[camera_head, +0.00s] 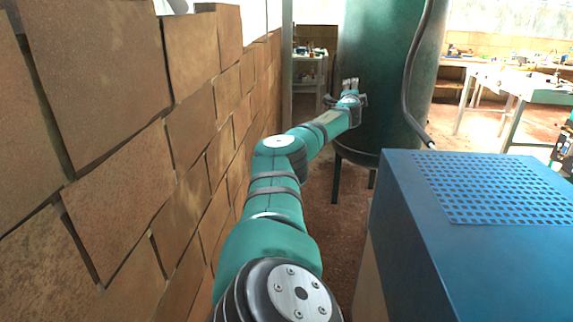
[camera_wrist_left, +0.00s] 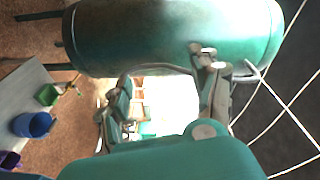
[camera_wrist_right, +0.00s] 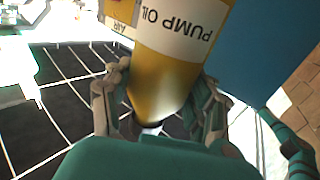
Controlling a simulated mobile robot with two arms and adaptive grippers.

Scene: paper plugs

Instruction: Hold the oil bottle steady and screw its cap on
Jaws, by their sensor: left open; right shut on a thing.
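The oil bottle (camera_wrist_right: 168,85) shows in the right wrist view. It is yellow with a white label reading "PUMP OIL", upside down in the picture. Its tapered end points toward my wrist, with a dark band at the tip. My right gripper (camera_wrist_right: 163,88) is shut around its tapered part, a finger on each side. I cannot make out a separate cap. My left gripper (camera_head: 350,88) is far ahead in the head view, in front of the green tank. In the left wrist view my left gripper (camera_wrist_left: 163,68) is open, with nothing between its fingers.
A wall of brown slabs (camera_head: 120,120) runs close along the left. A blue cabinet (camera_head: 480,240) with a perforated top stands at the right. The green tank (camera_head: 385,60) stands ahead. A blue bucket (camera_wrist_left: 33,125) and green cup (camera_wrist_left: 47,95) sit on a table.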

